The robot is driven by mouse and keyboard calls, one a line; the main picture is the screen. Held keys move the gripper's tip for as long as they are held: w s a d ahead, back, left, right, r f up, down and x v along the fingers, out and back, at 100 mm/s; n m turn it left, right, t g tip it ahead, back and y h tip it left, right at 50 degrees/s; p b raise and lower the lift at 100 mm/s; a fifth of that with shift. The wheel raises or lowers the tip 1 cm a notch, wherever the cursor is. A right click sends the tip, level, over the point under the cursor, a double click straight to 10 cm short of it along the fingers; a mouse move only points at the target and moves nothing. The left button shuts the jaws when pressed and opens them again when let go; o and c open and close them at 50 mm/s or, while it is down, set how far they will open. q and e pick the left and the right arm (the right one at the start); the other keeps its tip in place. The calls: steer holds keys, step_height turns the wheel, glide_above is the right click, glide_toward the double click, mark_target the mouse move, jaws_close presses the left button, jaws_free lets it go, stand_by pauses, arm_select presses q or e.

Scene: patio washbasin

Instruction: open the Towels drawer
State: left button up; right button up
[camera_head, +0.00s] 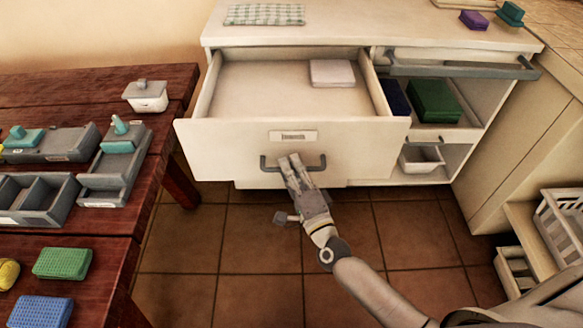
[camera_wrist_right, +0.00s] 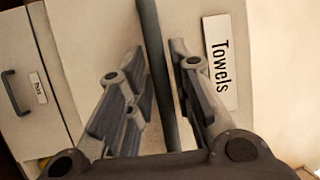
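The Towels drawer (camera_head: 235,145) is a wide cream drawer under the counter, pulled well out. A folded white cloth (camera_head: 332,73) lies inside at its back right. Its label reads Towels in the right wrist view (camera_wrist_right: 221,62). My right gripper (camera_head: 291,161) is at the middle of the drawer's dark bar handle (camera_head: 318,166). In the wrist view the bar (camera_wrist_right: 150,35) runs between the two fingers, which close around it. My left gripper is not in view.
A red wooden table (camera_head: 110,250) with grey trays and sponges stands left. Right of the drawer is an open compartment with a green box (camera_head: 434,102) and a small white bin (camera_head: 421,158). Tiled floor is clear below the drawer.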

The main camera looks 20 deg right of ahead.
steer(key=v, duration=1.2)
stand_by(0.3)
